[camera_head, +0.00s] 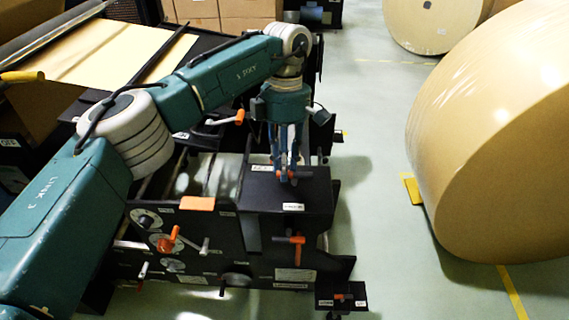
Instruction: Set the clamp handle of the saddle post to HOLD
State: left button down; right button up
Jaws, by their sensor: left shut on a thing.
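My left gripper (286,172) points down over the top of a dark block (318,198) on the machine, near the middle of the head view. Its blue fingers are shut on a small orange handle (292,174), mostly hidden between them. I cannot read the labels, so which setting the handle is at cannot be told. Which part is the saddle post is also unclear. Another orange handle (297,240) is on the block's front face. My right gripper is out of view.
More controls sit on the machine's front: an orange lever (168,240), dials (146,218) and an orange plate (197,203). A low dark foot with an orange knob (342,297) sticks out at the lower right. Large kraft rolls (500,140) stand right, with clear floor (375,200) between.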

pick_arm(q)
jog(key=shift+w+r, duration=0.1)
jog(key=c, duration=1.5)
grip_release()
jog(key=r, duration=0.4)
jog(key=w+r, duration=0.1)
jog(key=r, duration=0.2)
jog(key=w+r, duration=0.1)
jog(key=r, duration=0.3)
jog(key=shift+w+r, duration=0.1)
jog(key=shift+r, duration=0.25)
jog(key=shift+f, duration=0.1)
